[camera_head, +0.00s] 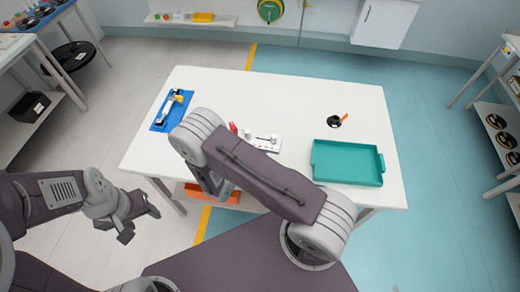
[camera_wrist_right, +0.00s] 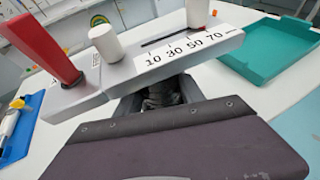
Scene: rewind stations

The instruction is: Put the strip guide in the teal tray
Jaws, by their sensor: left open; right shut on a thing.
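The strip guide is a pale plate with a 10-to-70 scale, white posts and a red upright piece; it shows near the table's middle in the head view (camera_head: 265,142) and large in the right wrist view (camera_wrist_right: 190,45). My right gripper (camera_wrist_right: 160,98) is shut on it; in the head view my right arm hides that gripper and part of the guide. The teal tray (camera_head: 347,165) lies on the table to the right, apart from the guide, and looks empty. It also shows in the right wrist view (camera_wrist_right: 272,50). My left gripper (camera_head: 138,224) is open and empty, off the table's left side.
A blue mat (camera_head: 159,124) with a tool lies at the table's left. The white table (camera_head: 285,95) is clear at the back. Shelves stand at both sides.

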